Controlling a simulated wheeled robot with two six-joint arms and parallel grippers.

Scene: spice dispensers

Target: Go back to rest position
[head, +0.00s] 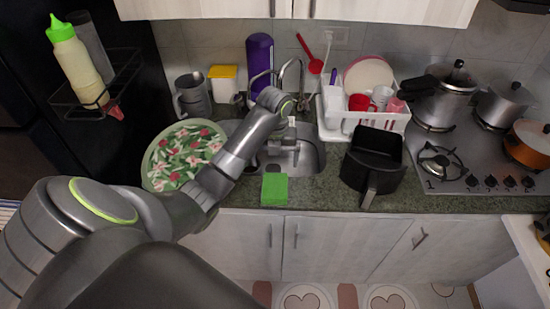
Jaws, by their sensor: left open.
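My left arm reaches in from the lower left across the counter (330,196) to the sink (309,160). My left gripper (301,104) is at the far end of that arm, small in view, over the back of the sink near the faucet (299,68). It is open, and I see nothing held in it. Its fingers are partly hidden by the wrist. My right gripper is not in view.
A flowered round tray (178,150) and green sponge (274,189) lie close to my left arm. Behind stand a grey jug (191,95), purple bottle (260,58) and dish rack (335,128). A black basket (372,165) and stove (470,155) are right.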

